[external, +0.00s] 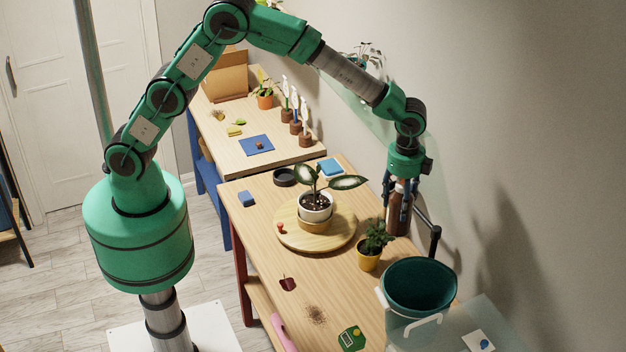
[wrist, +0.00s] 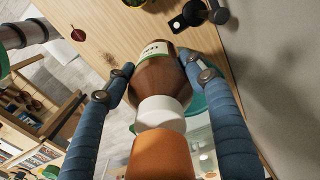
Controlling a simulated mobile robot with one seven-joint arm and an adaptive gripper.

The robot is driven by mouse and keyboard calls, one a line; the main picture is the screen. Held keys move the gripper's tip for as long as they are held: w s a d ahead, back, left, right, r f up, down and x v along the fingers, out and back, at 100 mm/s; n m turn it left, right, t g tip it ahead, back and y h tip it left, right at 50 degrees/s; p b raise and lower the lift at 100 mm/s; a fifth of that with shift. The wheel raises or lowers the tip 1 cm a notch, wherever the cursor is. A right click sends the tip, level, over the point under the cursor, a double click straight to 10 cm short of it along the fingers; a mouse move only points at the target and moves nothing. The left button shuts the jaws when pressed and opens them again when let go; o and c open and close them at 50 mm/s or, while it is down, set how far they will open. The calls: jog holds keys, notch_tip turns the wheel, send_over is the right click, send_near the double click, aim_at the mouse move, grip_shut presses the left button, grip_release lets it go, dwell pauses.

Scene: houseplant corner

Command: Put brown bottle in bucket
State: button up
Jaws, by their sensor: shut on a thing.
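The brown bottle (external: 397,213) hangs upright in my gripper (external: 400,188), above the table near the wall. In the wrist view the bottle (wrist: 158,88) shows its brown body, a pale label and a white neck, with a blue finger on each side. My gripper (wrist: 155,82) is shut on it. The dark green bucket (external: 420,287) stands at the table's near right end, below and to the right of the bottle, apart from it. In the wrist view part of a teal rim, likely the bucket (wrist: 196,103), shows behind the bottle. The bucket's floor is hidden.
A small plant in a yellow pot (external: 369,262) stands just left of the bucket. A larger potted plant (external: 315,207) sits on a round wooden board (external: 290,238). A black lamp-like stand (external: 434,240) is close to the bottle's right.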

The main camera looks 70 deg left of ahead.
jog(key=d+f+m+b, duration=0.4)
jog(key=d+f+b, duration=0.2)
jog(key=d+f, duration=1.2)
jog(key=shift+d+f, duration=0.3)
jog(key=shift+f, duration=0.1)
jog(key=shift+s, duration=0.1)
notch_tip(320, 180, down, 6)
jog(key=shift+f, duration=0.15)
jog(key=shift+f, duration=1.9)
jog(key=shift+f, duration=0.15)
jog(key=o, duration=1.2)
